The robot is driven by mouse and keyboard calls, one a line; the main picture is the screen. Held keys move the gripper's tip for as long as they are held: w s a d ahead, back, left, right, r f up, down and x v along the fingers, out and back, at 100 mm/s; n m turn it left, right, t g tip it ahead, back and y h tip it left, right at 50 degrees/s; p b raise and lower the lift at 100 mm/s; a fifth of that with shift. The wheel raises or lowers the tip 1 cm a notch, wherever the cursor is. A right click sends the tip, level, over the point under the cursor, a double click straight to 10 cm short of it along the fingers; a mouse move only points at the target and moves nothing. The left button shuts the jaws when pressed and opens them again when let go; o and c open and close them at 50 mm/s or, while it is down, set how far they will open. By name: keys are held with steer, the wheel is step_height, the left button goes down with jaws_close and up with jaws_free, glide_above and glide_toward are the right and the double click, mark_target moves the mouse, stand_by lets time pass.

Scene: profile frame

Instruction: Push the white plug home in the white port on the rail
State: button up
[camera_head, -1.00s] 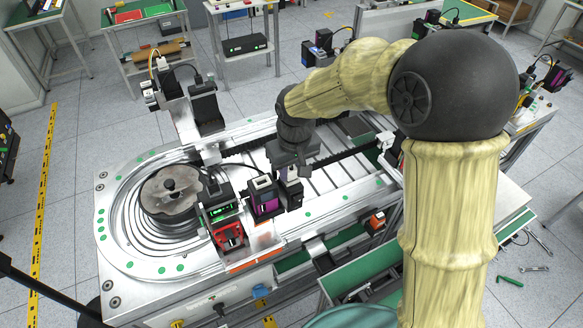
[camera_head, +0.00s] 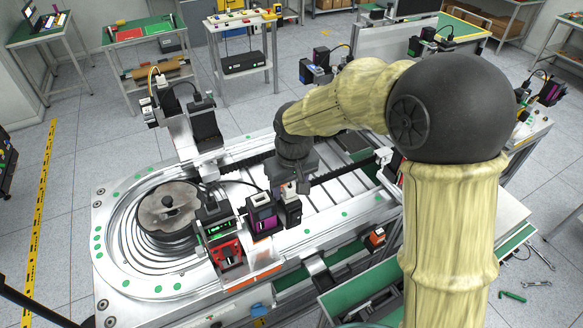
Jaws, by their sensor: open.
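My gripper (camera_head: 291,187) points down over the middle of the silver machine bed, just behind the small modules. It is open; its fingertips are small and dark here, and I see nothing clearly held between them. A black module with a purple face (camera_head: 263,219) and a pale top stands just in front and to the left of it. A narrow dark module (camera_head: 291,211) stands right below it. A white block (camera_head: 383,155) sits near the right end of the dark rail (camera_head: 340,170). The white plug and its port are too small or hidden to tell apart.
A red and black module with a green display (camera_head: 221,232) stands left of the purple one. A grey round disc (camera_head: 167,204) lies at the left of the bed. A tall black unit (camera_head: 204,124) rises behind. The slatted bed on the right looks clear.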

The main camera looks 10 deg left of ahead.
step_height(320, 180, up, 17)
steer(key=s+d+b, duration=0.1)
steer(key=b, duration=0.2)
steer(key=shift+s+d+b, duration=0.15)
steer(key=shift+s+b, duration=0.15)
steer(key=shift+s, duration=0.05)
steer(key=shift+f, duration=0.15)
steer(key=s+d+f+m+b, duration=0.1)
steer(key=s+d+f+m, duration=0.3)
steer(key=d+f, duration=0.8)
steer(key=s+d+f+m+t+b, duration=0.1)
steer(key=s+d+f+m, duration=0.3)
steer(key=d+f, duration=0.8)
steer(key=shift+d+f+t+h+b, duration=0.15)
steer(key=shift+d+t+h+b, duration=0.2)
steer(key=shift+d+b, duration=0.55)
